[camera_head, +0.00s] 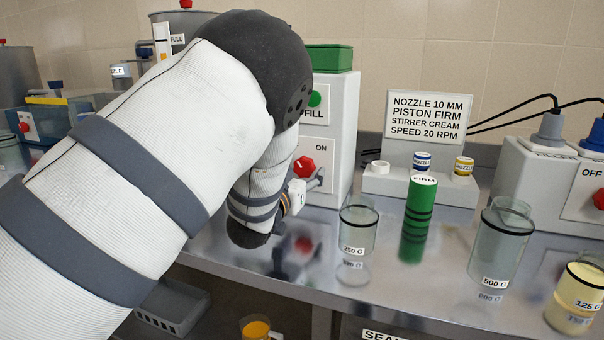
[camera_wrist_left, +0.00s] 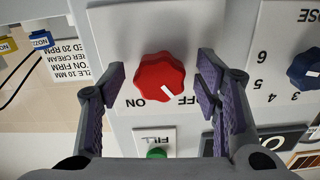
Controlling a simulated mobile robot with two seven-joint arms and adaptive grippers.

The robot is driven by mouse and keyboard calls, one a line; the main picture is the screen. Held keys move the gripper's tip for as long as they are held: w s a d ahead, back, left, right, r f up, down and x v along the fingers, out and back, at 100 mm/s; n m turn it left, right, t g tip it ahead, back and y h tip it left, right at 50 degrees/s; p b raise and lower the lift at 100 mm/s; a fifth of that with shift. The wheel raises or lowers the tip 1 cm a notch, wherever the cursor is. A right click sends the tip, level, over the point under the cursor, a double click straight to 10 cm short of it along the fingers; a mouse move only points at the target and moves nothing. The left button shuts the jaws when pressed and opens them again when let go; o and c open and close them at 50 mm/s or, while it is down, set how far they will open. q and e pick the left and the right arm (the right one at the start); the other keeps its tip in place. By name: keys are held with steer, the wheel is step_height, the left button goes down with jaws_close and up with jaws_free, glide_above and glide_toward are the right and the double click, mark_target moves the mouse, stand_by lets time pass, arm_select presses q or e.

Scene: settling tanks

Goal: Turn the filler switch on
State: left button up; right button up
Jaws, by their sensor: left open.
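A red switch knob (camera_head: 303,167) with ON beside it is on the front of a white machine (camera_head: 342,125), with a FILL label above. In the left wrist view the red knob (camera_wrist_left: 160,79) shows ON and OFF labels, and its white mark points toward OFF. My left gripper (camera_head: 312,182) is in front of this panel. In the wrist view its open fingers (camera_wrist_left: 162,76) are either side of the knob, with visible gaps; nothing is held. My arm hides part of the panel in the head view. My right gripper is not in view.
A green FIRM cylinder (camera_head: 418,215) and a 250 G jar (camera_head: 357,228) stand just right of the gripper. Further right are a 500 G jar (camera_head: 500,245) and a box marked FILLER (camera_head: 540,185) with another red knob (camera_head: 599,199). A green button (camera_wrist_left: 156,153) is near the knob.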

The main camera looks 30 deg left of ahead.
arm_select(q)
steer(key=shift+c, duration=0.4)
steer(key=c, duration=1.1)
steer(key=shift+o, duration=0.2)
steer(key=shift+r+m, duration=0.1)
steer(key=shift+m, duration=0.2)
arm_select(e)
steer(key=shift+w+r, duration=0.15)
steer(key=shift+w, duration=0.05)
arm_select(q)
steer(key=shift+m+p, duration=0.5)
steer(key=shift+m, duration=0.6)
steer(key=m, duration=0.3)
steer(key=shift+r+m+p, duration=0.1)
steer(key=shift+m+p, duration=0.2)
steer(key=shift+p, duration=0.1)
steer(key=m, duration=0.3)
steer(key=shift+a+m, duration=0.1)
steer(key=shift+m, duration=0.2)
steer(key=shift+m+p, duration=0.35)
steer(key=shift+m, duration=1.55)
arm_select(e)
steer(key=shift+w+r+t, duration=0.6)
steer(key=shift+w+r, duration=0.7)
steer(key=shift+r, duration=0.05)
arm_select(q)
steer(key=shift+a, duration=0.1)
